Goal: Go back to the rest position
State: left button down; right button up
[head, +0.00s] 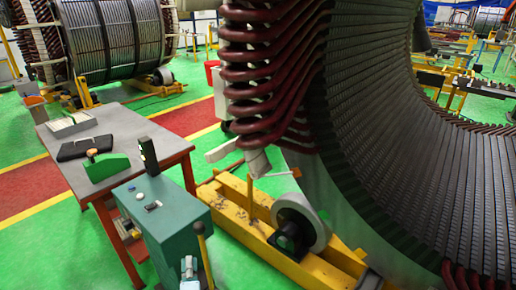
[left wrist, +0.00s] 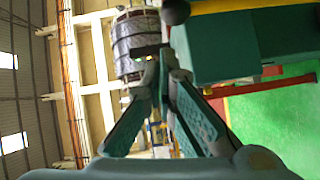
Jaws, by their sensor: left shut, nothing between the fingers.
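My left gripper (head: 188,268) shows at the bottom of the head view, a small grey shape in front of the teal cabinet (head: 165,222). In the left wrist view its two fingers (left wrist: 164,62) come together at the tips, shut and empty. A large stator (head: 400,130) with dark red end coils (head: 262,70) fills the right of the head view, well apart from the gripper. My right gripper is not in view.
A grey-topped table (head: 115,145) with a tray (head: 72,124) stands at the left. A yellow frame (head: 245,215) holds a roller under the stator. Green floor (head: 50,255) is clear at lower left.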

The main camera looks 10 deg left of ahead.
pick_arm(q)
jog(key=s+d+f+m+g+h+b, duration=0.1)
jog(key=s+d+f+m+g+h, duration=0.1)
jog(key=s+f+m, duration=0.45)
jog(key=s+d+f+m+g+h, duration=0.3)
jog(key=f+m, duration=0.1)
jog(key=f, duration=0.5)
jog(key=s+d+f+m+g+h+b, duration=0.1)
jog(key=s+d+f+m+g+h, duration=0.1)
jog(key=s+f+m, duration=0.45)
jog(key=s+a+f+m+g, duration=0.1)
jog(key=s+f, duration=0.3)
jog(key=s, duration=0.5)
jog(key=s+a+f+m+g+b, duration=0.1)
jog(key=s+f+g, duration=0.3)
jog(key=s, duration=0.6)
jog(key=s+a+f+m+g+b, duration=0.1)
jog(key=s+a+f+m+g, duration=0.1)
jog(key=s+f, duration=0.3)
jog(key=s+a, duration=0.1)
jog(key=s, duration=0.3)
jog(key=shift+s+f+m+g+y, duration=0.2)
jog(key=shift+f+m+g+y, duration=0.1)
jog(key=shift+f+y, duration=0.1)
jog(key=shift+a, duration=0.1)
